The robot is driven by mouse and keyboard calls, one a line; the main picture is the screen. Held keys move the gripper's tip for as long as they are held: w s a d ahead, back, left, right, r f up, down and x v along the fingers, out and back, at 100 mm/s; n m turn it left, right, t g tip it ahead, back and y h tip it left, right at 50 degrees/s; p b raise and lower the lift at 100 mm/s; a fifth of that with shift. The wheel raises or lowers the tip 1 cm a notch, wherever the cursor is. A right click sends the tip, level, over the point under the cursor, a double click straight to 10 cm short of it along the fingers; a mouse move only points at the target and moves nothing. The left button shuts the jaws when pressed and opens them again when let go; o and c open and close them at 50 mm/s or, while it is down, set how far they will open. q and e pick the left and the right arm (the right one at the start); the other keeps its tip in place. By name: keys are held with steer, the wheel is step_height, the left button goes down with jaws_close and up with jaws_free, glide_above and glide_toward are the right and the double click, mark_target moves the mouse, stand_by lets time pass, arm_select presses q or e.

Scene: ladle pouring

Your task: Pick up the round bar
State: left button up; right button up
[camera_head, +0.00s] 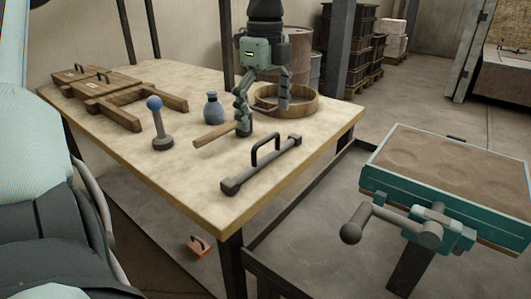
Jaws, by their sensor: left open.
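A light wooden round bar (213,136) lies on the table, left of my left gripper. Its right end meets the dark shape of the near finger, so that end is partly hidden. My left gripper (264,105) is teal and dark grey, points down over the table, and its two fingers are apart. The near finger is at the bar's right end; I cannot tell whether they touch. The other finger hangs in front of the round wooden sieve-like ring (301,106). Nothing shows held between the fingers. My right gripper is not in view.
On the wooden table (315,130) stand a blue-knobbed tool (163,142), a blue-grey bottle (213,108) and a dark bar with a handle (262,167). Wooden frames (113,93) lie at the back left. A teal sand-filled box (455,165) stands right of the table.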

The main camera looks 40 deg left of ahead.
mark_target(267, 137)
arm_select(q)
steer(key=f+p, duration=0.1)
steer(key=f, duration=0.5)
steer(key=shift+w+f, duration=0.2)
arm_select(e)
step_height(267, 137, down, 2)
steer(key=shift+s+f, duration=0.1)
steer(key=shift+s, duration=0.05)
arm_select(q)
steer(key=c, duration=1.2)
steer(key=shift+c, duration=0.5)
steer(key=shift+r, duration=0.15)
